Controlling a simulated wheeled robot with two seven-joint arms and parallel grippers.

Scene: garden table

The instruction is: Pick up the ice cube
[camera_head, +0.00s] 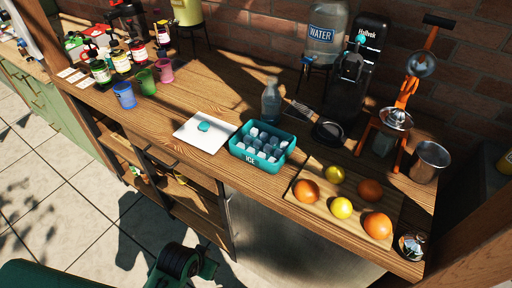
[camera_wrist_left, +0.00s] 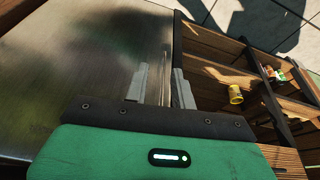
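Several pale ice cubes (camera_head: 264,141) sit in a teal bin (camera_head: 242,154) marked ICE, near the front edge of the wooden counter in the head view. My left gripper (camera_wrist_left: 160,85) shows in the left wrist view with its two grey fingers apart and nothing between them. It points at the steel front panel and open shelves below the counter, away from the ice. Part of my left arm shows at the bottom of the head view, below the counter edge. My right gripper is in neither view.
A white board (camera_head: 193,136) with a small teal item lies left of the bin. A glass bottle (camera_head: 271,101) stands behind it. A wooden board (camera_head: 297,197) with oranges and lemons is on the right. Cups (camera_head: 124,95) stand at the left. A yellow cup (camera_wrist_left: 235,94) is on a lower shelf.

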